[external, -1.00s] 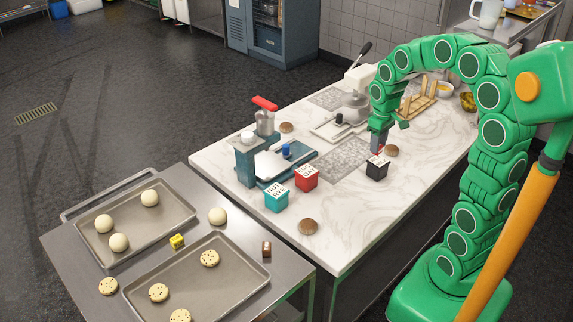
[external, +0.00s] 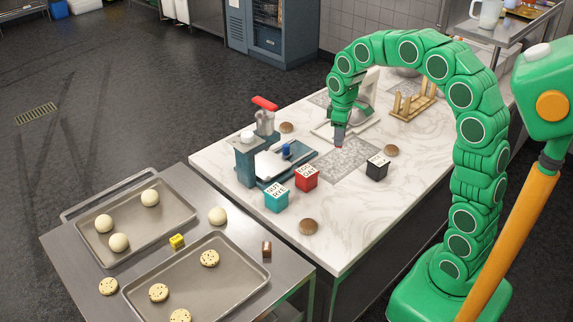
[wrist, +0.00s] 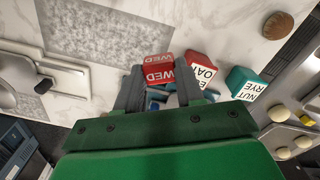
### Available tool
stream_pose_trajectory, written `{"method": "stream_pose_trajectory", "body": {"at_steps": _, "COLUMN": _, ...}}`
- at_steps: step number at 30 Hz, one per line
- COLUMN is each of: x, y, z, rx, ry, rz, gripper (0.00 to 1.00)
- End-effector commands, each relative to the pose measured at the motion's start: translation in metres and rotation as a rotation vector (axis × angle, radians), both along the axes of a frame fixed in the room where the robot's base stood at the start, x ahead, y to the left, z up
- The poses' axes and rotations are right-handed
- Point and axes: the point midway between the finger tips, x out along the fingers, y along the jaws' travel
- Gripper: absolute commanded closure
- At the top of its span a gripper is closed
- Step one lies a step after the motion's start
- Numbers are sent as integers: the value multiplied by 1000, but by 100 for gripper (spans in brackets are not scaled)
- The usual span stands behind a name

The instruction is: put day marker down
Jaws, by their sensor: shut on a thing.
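The day marker (wrist: 159,70) is a red block with white letters reading "WED" in the wrist view. My gripper (wrist: 158,84) is shut on it, with one grey finger on each side. In the external view my gripper (external: 340,138) points down above the speckled grey panel (external: 345,165) on the marble counter.
A black labelled box (external: 377,166), a red one (external: 306,177) and a teal one (external: 276,198) stand on the counter (external: 335,225). A blue scale-like device (external: 265,165) is left of the panel. Brown round pieces lie nearby. Trays (external: 160,232) are on the steel table.

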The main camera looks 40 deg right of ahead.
Motion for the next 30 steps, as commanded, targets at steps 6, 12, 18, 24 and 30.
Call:
{"method": "stream_pose_trajectory", "body": {"at_steps": 6, "x": 44, "y": 63, "z": 7, "rx": -4, "ry": -1, "rz": 233, "gripper": 92}}
{"method": "stream_pose_trajectory", "body": {"at_steps": 12, "x": 72, "y": 129, "z": 10, "rx": -5, "ry": 3, "rz": 450, "gripper": 92}}
{"method": "stream_pose_trajectory", "body": {"at_steps": 18, "x": 91, "y": 203, "z": 12, "rx": -1, "ry": 6, "rz": 674, "gripper": 92}}
{"method": "stream_pose_trajectory", "body": {"at_steps": 24, "x": 98, "y": 279, "z": 11, "rx": 3, "ry": 7, "rz": 894, "gripper": 92}}
{"method": "stream_pose_trajectory", "body": {"at_steps": 30, "x": 95, "y": 331, "z": 12, "rx": 8, "ry": 9, "rz": 1043, "gripper": 92}}
